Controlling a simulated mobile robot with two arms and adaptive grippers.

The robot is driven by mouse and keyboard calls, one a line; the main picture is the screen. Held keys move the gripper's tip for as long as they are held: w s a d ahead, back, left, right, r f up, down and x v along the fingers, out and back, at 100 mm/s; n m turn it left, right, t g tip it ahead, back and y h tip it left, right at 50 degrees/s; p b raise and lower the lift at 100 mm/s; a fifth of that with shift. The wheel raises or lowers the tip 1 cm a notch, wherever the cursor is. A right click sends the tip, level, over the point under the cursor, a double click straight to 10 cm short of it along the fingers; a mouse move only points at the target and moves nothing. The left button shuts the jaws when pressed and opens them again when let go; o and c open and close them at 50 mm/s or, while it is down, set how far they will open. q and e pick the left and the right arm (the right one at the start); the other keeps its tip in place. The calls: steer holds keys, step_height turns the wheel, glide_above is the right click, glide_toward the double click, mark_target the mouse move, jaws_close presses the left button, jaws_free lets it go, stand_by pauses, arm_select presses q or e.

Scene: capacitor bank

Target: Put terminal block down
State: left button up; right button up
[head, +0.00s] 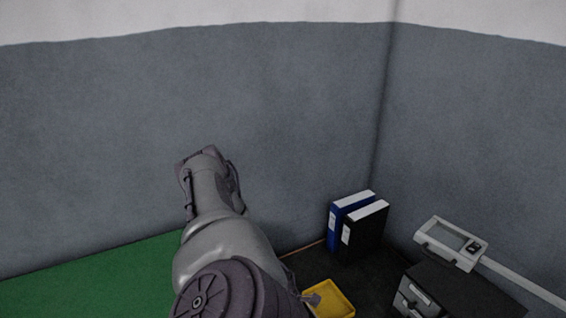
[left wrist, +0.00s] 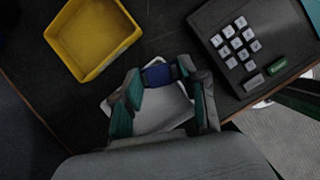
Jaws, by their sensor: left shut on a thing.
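In the left wrist view, my left gripper (left wrist: 161,76) is shut on a small dark-blue block, the terminal block (left wrist: 157,74). The block sits between the fingertips, above a dark surface (left wrist: 165,25). A pale flat item (left wrist: 160,112) lies behind the fingers and is partly hidden by them. Whether the block touches anything below cannot be told. In the head view one of my arms fills the lower middle, and neither the block nor fingertips can be made out. My right gripper is not in view.
A yellow open bin (left wrist: 132,33) stands left of the fingers, a dark keypad device (left wrist: 225,67) to the right. The bin shows in the head view (head: 333,305), with blue (head: 337,229) and black (head: 362,236) binders, a grey device (head: 449,241) and a drawer unit (head: 455,290).

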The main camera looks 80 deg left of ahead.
arm_select(q)
steer(key=s+a+f, duration=0.2)
steer(key=s+a+f+b, duration=0.1)
steer(key=s+a+f, duration=0.1)
steer(key=a, duration=0.1)
steer(key=shift+s+a+f, duration=0.15)
steer(key=shift+s+a, duration=0.05)
steer(key=shift+s, duration=0.05)
steer(key=shift+s+a+f, duration=0.1)
steer(key=shift+s+a, duration=0.05)
step_height(320, 180, down, 4)
steer(key=b, duration=0.3)
steer(key=shift+a, duration=0.1)
steer(key=shift+f, duration=0.2)
steer(key=o, duration=0.9)
